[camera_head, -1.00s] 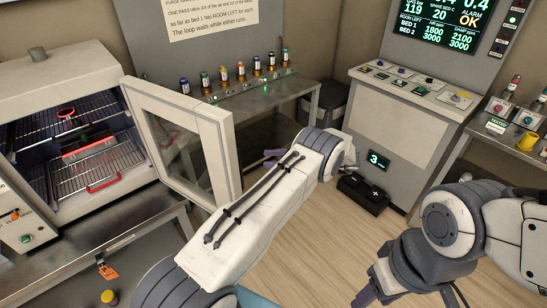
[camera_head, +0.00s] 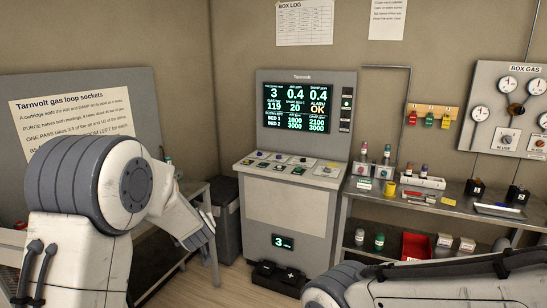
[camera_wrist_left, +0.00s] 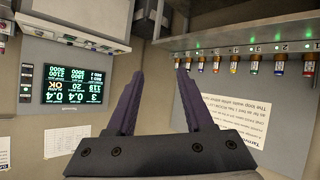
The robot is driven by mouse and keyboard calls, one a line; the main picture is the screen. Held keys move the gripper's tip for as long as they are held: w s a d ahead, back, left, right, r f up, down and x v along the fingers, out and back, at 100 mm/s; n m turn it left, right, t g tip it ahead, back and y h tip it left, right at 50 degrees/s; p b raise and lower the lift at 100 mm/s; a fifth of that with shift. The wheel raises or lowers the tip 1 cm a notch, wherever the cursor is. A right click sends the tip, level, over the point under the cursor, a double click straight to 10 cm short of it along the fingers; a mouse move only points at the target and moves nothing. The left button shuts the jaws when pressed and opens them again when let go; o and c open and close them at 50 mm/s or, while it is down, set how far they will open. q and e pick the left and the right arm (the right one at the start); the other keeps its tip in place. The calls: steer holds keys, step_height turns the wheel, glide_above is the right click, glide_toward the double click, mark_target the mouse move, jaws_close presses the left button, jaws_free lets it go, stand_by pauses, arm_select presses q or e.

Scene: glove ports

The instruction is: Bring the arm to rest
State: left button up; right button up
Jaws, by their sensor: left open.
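My left gripper (camera_wrist_left: 160,80) shows in the left wrist view with its two dark purple fingers apart and nothing between them. That view is upside down. In the head view my left arm stands large at the left, bent at a thick grey joint, and its gripper is hidden. My right arm crosses the bottom right corner of the head view; its gripper is out of view.
A console (camera_head: 284,212) with a lit screen (camera_head: 297,108) stands mid-room, a dark box (camera_head: 278,275) at its foot. A steel bench (camera_head: 460,206) with bottles and trays is at right. A row of cartridges (camera_wrist_left: 252,68) shows in the left wrist view. Some wood floor is clear.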

arm_select(q)
steer(key=s+d+f+m+g+h, duration=0.1)
steer(key=s+f+m+g, duration=0.15)
steer(key=s, duration=0.75)
steer(key=s+d+f+m+g+h, duration=0.15)
steer(key=s+g, duration=0.25)
steer(key=s, duration=0.6)
steer(key=s+d+f+m+g+h, duration=0.1)
steer(key=s+f+m+g, duration=0.15)
steer(key=s, duration=0.75)
steer(key=s+d+r+m+g+b, duration=0.1)
steer(key=s+d+m+b, duration=0.3)
steer(key=s+d, duration=0.9)
steer(key=m+g+h, duration=0.1)
steer(key=m, duration=0.2)
steer(key=shift+s+g, duration=0.2)
steer(key=shift+g, duration=0.1)
